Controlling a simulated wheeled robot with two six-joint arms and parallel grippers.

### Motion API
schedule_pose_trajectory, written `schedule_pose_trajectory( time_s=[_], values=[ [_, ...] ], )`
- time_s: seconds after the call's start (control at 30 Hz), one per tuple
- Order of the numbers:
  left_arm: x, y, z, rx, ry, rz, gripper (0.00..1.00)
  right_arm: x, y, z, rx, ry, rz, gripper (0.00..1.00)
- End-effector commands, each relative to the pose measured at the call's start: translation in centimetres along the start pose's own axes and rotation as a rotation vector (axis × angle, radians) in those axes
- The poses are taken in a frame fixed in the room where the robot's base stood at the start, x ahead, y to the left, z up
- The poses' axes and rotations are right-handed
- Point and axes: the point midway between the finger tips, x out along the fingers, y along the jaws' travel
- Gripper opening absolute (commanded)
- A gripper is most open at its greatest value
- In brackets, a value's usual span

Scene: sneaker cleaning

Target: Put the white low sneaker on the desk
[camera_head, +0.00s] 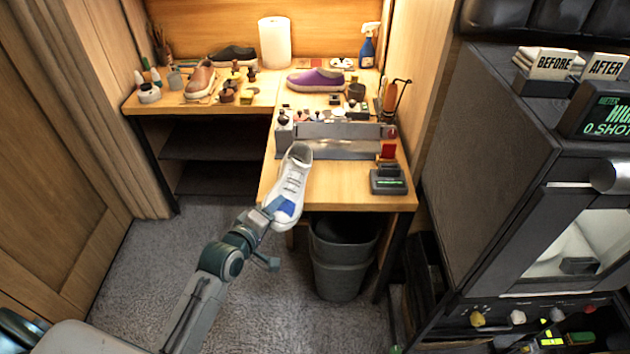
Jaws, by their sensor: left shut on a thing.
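The white low sneaker (292,182) has white laces and a blue patch near its lower end. My left gripper (268,217) is shut on the sneaker at that lower end. The sneaker points up and away, its far end overlapping the front left edge of the desk (345,190) in the picture. I cannot tell whether it touches the desk. My right gripper is not in view.
A grey machine with a metal plate (345,148) and a dark device (388,181) stand on the desk. A purple shoe (316,80) and a brown shoe (200,81) sit farther back. A dark bin (340,262) stands below. The desk's front middle is bare.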

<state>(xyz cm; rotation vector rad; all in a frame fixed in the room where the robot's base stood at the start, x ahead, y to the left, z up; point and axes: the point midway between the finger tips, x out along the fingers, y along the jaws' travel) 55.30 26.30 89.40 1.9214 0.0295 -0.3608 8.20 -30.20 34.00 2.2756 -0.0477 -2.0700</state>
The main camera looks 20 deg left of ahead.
Motion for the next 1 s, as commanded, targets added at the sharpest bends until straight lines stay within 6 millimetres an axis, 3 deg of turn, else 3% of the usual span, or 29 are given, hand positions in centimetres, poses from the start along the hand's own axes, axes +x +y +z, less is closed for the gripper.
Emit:
schedule_pose_trajectory(
  time_s=[0.2,0.43,0.63,1.0],
  values=[
    [-1.4,-2.7,-2.4,-0.302,0.051,0.108,0.18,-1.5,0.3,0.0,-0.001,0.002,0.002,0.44],
    [-1.3,-3.7,-3.1,-0.398,0.072,0.153,0.18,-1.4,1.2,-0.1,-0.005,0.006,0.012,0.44],
    [2.8,-2.3,-1.2,-0.404,0.073,0.157,0.18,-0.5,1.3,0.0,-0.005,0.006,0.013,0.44],
    [10.6,0.5,2.3,-0.398,0.071,0.153,0.18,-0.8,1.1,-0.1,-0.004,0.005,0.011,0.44]
  ],
)
